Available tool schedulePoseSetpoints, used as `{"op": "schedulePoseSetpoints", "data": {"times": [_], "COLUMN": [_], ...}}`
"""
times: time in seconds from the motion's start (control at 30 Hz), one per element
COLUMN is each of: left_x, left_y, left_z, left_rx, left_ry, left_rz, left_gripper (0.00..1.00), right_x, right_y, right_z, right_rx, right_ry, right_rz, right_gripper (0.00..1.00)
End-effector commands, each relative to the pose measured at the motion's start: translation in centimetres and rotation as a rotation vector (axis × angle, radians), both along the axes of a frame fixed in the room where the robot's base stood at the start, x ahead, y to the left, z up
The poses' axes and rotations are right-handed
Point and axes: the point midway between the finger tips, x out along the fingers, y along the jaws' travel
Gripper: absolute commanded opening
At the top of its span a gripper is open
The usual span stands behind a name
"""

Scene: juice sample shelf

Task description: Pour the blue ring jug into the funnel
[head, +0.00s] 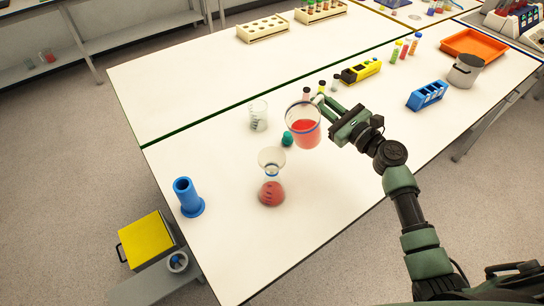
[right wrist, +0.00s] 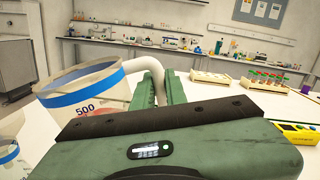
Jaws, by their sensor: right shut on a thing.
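The blue ring jug (head: 304,132) is clear with a blue band and holds red liquid. My right gripper (head: 322,102) is shut on its handle and holds it over the table, slightly tilted. In the right wrist view the jug (right wrist: 88,98) shows at the left, its pale handle between the fingers (right wrist: 160,90). The clear funnel (head: 270,162) sits in the neck of a flask (head: 271,193) with red liquid, below and to the left of the jug in the head view. My left gripper is not in view.
A glass beaker (head: 258,115) and a teal cap-like object (head: 287,139) stand near the jug. A blue cylinder (head: 187,196) stands near the table's left edge. A blue rack (head: 427,95) and grey pot (head: 466,71) are at right. The table front is clear.

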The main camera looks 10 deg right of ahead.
Motion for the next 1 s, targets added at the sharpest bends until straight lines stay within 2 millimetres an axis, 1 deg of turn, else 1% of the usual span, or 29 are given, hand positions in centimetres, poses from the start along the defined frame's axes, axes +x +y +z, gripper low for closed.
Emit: {"op": "schedulePoseSetpoints", "data": {"times": [0.03,0.07,0.1,0.17,0.27,0.3,0.57,0.9,1.0], "left_x": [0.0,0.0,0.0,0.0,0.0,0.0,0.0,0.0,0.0], "left_y": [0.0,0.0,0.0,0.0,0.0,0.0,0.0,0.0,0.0], "left_z": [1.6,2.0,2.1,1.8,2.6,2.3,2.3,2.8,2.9], "left_rx": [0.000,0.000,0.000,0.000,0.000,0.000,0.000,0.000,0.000], "left_ry": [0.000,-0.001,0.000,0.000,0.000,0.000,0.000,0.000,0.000], "left_rz": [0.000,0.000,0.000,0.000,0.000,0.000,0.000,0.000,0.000], "left_gripper": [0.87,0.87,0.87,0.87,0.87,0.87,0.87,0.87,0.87], "right_x": [0.8,1.1,1.4,1.5,1.9,1.8,2.0,3.8,4.1], "right_y": [-1.0,-1.6,-2.0,-2.1,-2.7,-2.7,-2.9,-5.4,-5.9], "right_z": [-0.3,-0.9,-1.6,-2.1,-3.3,-3.5,-3.1,-0.8,-0.4], "right_rx": [0.090,0.145,0.190,0.216,0.304,0.306,0.297,0.295,0.295], "right_ry": [0.065,0.103,0.134,0.149,0.214,0.213,0.207,0.205,0.207], "right_rz": [-0.005,-0.006,-0.004,-0.002,-0.003,0.000,0.000,-0.002,-0.002], "right_gripper": [0.00,0.00,0.00,0.00,0.00,0.00,0.00,0.00,0.00]}}
